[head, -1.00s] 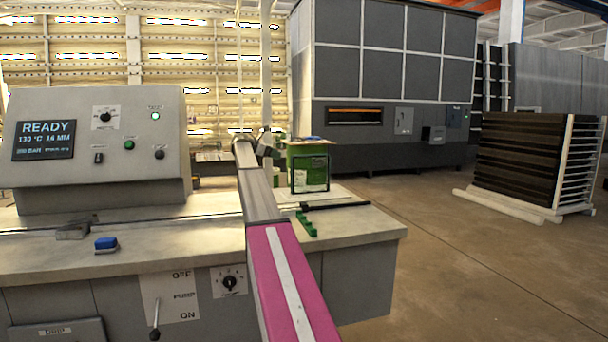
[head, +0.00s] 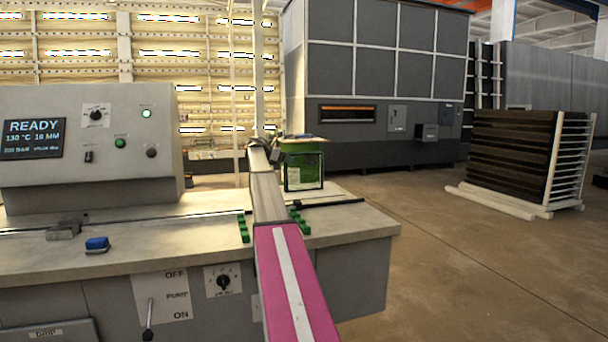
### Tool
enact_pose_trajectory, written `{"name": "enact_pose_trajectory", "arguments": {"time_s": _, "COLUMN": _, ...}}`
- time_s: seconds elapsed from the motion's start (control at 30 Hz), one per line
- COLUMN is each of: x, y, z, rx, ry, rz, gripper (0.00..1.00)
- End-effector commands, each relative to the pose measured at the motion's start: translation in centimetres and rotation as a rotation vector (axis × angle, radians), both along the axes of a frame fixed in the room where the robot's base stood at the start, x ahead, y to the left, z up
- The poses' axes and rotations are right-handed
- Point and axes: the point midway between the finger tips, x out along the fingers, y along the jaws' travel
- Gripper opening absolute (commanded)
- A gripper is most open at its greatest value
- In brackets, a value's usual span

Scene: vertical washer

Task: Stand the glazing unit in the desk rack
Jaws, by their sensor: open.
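A small square pane with a dark border, which looks like the glazing unit (head: 304,172), stands upright at the front of a green box (head: 306,148) beyond the desk. I cannot tell whether it touches the box. The desk rack shows as green toothed strips on the desk top, one left of my arm (head: 243,229) and one right of it (head: 299,221); my arm hides the space between. My gripper (head: 272,146) is at the arm's far end, just left of the box and pane, open. Its fingers are small and partly hidden, with nothing clearly between them.
The desk (head: 130,250) carries a console (head: 85,145) reading READY, a grey block (head: 65,228) and a blue block (head: 97,245). A dark rod (head: 335,203) lies at the right. A large grey machine (head: 380,90) and slatted rack (head: 515,160) stand behind open floor.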

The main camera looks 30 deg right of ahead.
Motion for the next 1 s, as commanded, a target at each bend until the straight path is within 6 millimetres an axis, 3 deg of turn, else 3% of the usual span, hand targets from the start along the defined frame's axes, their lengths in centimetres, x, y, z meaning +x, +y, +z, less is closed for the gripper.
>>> {"name": "enact_pose_trajectory", "arguments": {"time_s": 0.27, "x": -0.11, "y": -0.45, "z": -0.16, "rx": 0.0, "ry": 0.0, "rz": 0.0, "gripper": 0.52}}
{"name": "enact_pose_trajectory", "arguments": {"time_s": 0.4, "x": -0.11, "y": -0.45, "z": -0.15, "rx": 0.0, "ry": 0.0, "rz": 0.0, "gripper": 0.07}}
{"name": "enact_pose_trajectory", "arguments": {"time_s": 0.43, "x": -0.11, "y": -0.45, "z": -0.15, "rx": 0.0, "ry": 0.0, "rz": 0.0, "gripper": 0.0}}
{"name": "enact_pose_trajectory", "arguments": {"time_s": 1.0, "x": -0.11, "y": -0.42, "z": -0.13, "rx": 0.0, "ry": 0.0, "rz": 0.0, "gripper": 0.0}}
